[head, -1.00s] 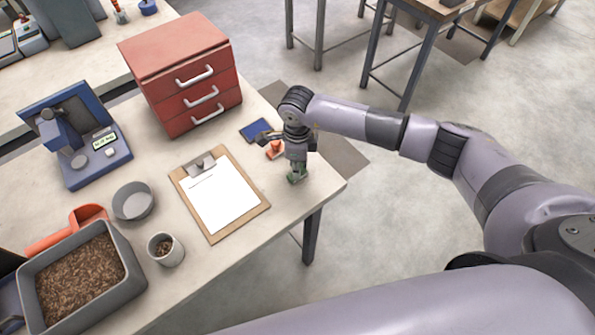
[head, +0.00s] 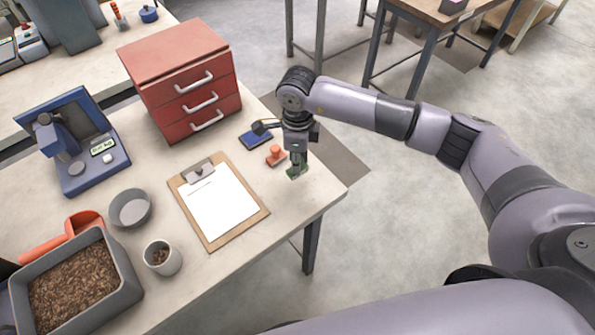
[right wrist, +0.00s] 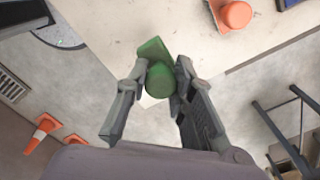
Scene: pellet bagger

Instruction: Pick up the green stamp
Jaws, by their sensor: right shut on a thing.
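The green stamp (right wrist: 159,78) is between the fingers of my right gripper (right wrist: 160,86) in the right wrist view, with its round handle gripped and its flat base beyond. In the head view my right gripper (head: 297,164) points down near the table's right corner, and only a little of the green stamp (head: 293,174) shows beneath it. I cannot tell whether its base touches the table. My left gripper does not show.
An orange stamp (head: 275,155) and a blue ink pad (head: 256,138) are just left of my right gripper. A clipboard (head: 258,217) lies farther left. The red drawer unit (head: 186,82) stands behind. The table (head: 314,195) ends close to the right.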

